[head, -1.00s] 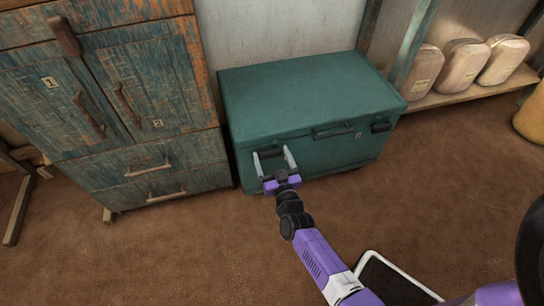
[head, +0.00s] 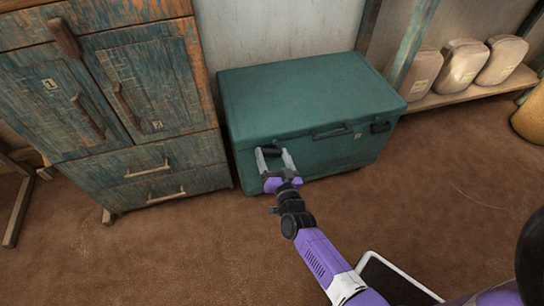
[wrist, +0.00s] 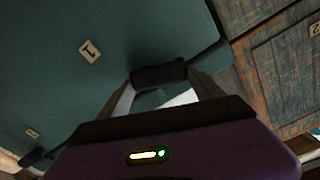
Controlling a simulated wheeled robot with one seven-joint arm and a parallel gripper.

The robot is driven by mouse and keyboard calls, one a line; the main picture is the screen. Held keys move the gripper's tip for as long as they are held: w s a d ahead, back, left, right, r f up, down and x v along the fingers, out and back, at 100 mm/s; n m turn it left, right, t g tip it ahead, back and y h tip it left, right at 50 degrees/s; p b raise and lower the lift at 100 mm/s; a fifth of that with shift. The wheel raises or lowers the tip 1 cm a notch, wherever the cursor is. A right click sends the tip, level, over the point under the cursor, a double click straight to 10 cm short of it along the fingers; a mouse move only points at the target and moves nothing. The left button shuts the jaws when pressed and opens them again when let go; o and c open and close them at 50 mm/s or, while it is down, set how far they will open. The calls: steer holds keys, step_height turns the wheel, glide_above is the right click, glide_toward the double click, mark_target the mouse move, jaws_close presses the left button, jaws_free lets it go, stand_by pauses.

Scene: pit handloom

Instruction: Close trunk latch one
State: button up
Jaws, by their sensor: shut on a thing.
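The green trunk (head: 310,95) stands on the floor with its lid down. Latch one (head: 271,151) is a dark piece at the left of the trunk's front. My gripper (head: 274,158) is at it, with a grey finger on each side. In the wrist view the fingertips (wrist: 160,80) are shut on the black latch (wrist: 159,74), near the label marked 1 (wrist: 89,51). The fingers partly hide the latch, and I cannot tell whether it is fastened.
A worn blue-green cabinet (head: 110,110) stands close to the trunk's left. A shelf with several wrapped bundles (head: 463,64) is at the right. The brown floor (head: 440,190) in front is clear.

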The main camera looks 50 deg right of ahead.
steer(key=m, duration=0.2)
steer(key=m+b, duration=0.1)
steer(key=m, duration=0.1)
steer(key=d+m, duration=0.1)
steer(key=m, duration=0.1)
steer(key=shift+s+r+m, duration=0.25)
steer(key=shift+s+m, duration=0.05)
steer(key=m, duration=0.1)
steer(key=m+b, duration=0.1)
steer(key=m, duration=0.1)
steer(key=shift+s+d+b, duration=0.25)
steer(key=shift+b, duration=0.05)
steer(key=shift+s+d+m+b, duration=0.15)
steer(key=shift+m+b, duration=0.2)
steer(key=shift+m, duration=0.65)
steer(key=shift+s+d+m+b, duration=0.15)
steer(key=shift+m+b, duration=0.2)
steer(key=shift+m, duration=0.65)
steer(key=shift+w, duration=0.1)
steer(key=o, duration=1.4)
